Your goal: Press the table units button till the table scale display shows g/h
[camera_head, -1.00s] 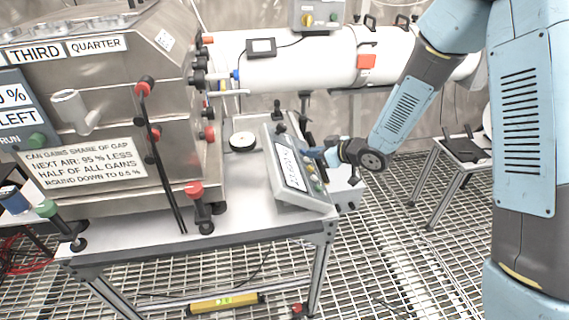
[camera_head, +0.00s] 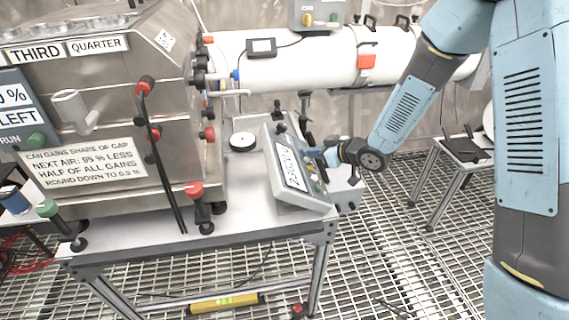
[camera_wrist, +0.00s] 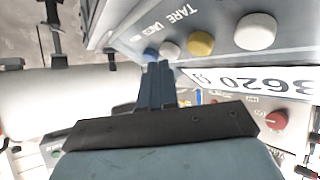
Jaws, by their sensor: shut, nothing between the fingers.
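The table scale console (camera_head: 300,196) is a tilted grey box on the bench. Its display (camera_head: 290,164) shows dark characters, too small to read surely in the head view. In the wrist view the display (camera_wrist: 262,80) is partly cut off and reads about "3620" with a small unit sign that I cannot read surely.
A large steel cabinet (camera_head: 110,110) with knobs and levers fills the left. A white cylinder (camera_head: 300,60) lies behind. A small side table (camera_head: 465,148) stands at the right.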

